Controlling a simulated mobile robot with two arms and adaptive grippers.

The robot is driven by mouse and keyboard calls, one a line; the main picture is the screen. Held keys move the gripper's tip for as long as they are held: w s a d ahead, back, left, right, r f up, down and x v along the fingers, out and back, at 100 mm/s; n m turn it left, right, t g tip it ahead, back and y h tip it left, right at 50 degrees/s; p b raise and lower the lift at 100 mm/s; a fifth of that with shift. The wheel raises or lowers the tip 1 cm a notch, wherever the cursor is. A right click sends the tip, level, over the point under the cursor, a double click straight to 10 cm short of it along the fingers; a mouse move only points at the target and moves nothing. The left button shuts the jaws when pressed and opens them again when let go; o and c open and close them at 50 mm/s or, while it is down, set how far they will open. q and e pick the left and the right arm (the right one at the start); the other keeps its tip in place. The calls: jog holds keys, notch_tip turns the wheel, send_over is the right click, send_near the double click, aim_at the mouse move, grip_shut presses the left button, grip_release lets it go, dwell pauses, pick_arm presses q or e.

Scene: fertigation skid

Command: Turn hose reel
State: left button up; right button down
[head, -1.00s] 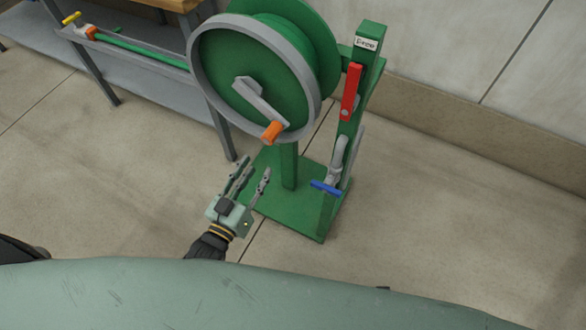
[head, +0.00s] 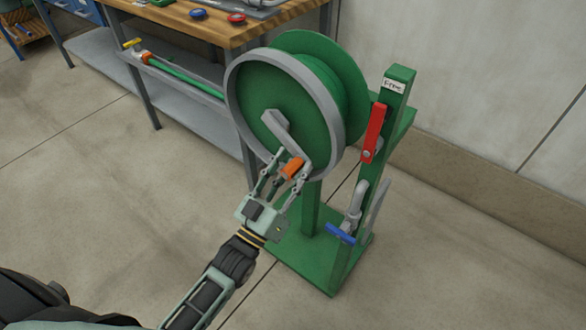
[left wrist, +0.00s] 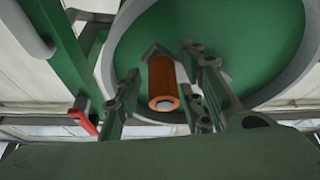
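The green hose reel (head: 262,105) with a grey rim stands on a green post and base. Its grey crank arm (head: 276,130) ends in an orange handle (head: 293,168) at the lower right of the reel face. My left gripper (head: 282,174) is at the handle, with its fingers on either side of it. In the left wrist view, the orange handle (left wrist: 162,82) stands between the spread fingers, with gaps showing beside it. The fingers look open. My right gripper is not in view.
A red lever (head: 374,132) sits on the green post, under a label that seems to read "Free". A blue valve handle (head: 341,233) is low on the stand. A wooden-topped workbench (head: 225,32) stands behind at the left.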

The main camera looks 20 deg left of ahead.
pick_arm(q)
jog(key=shift+c, duration=0.5)
grip_shut()
